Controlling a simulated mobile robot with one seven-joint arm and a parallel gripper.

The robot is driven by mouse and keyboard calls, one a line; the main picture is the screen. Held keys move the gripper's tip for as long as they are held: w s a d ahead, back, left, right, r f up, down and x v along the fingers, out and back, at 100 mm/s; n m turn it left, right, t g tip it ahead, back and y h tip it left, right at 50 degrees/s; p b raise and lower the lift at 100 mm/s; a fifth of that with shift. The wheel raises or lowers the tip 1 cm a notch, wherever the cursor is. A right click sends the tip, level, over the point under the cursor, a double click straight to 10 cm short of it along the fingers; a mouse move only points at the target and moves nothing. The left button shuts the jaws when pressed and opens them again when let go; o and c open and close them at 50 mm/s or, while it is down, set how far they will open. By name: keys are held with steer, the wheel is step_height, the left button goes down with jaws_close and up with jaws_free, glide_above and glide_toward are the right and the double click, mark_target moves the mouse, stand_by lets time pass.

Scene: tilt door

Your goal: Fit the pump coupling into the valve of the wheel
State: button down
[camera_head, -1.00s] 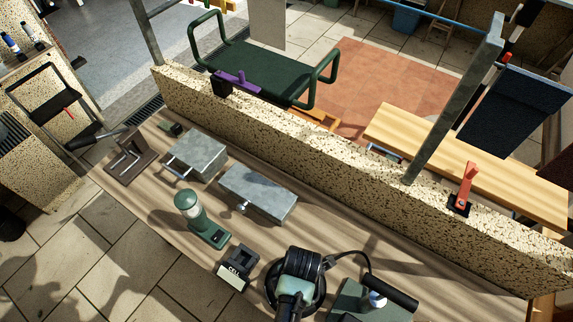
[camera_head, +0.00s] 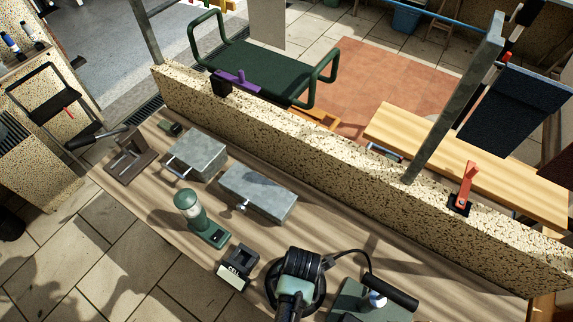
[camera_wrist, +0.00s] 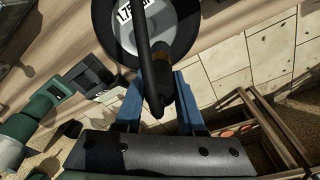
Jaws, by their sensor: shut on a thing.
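The wheel (camera_wrist: 181,48), a dark disk with a pale centre and a label starting "1.7", lies at the top of the wrist view. My gripper (camera_wrist: 161,82) has blue fingers shut on the black pump coupling (camera_wrist: 156,98), which has a brownish collar. A black stem or hose runs up from it across the wheel's face. I cannot tell whether the coupling touches the valve; the valve is hidden. In the head view my arm covers most of the wheel. A black hose (camera_head: 366,257) curves right to the pump (camera_head: 392,293), a black cylinder by a green base.
A box marked "CELL" (camera_head: 236,268) and a green lantern (camera_head: 204,222) stand left of the wheel on the bench. Grey metal boxes (camera_head: 258,192) and a brown bracket (camera_head: 130,157) are farther left. A speckled low wall (camera_head: 330,150) borders the bench's far side.

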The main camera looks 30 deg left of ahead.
steer(key=shift+f+b, duration=0.9)
steer(key=shift+f, duration=0.4)
steer(key=shift+c, duration=2.2)
jaws_free()
steer(key=shift+r, duration=0.1)
step_height(320, 180, up, 13)
steer(key=w+d+b, duration=0.1)
steer(key=shift+w, duration=0.15)
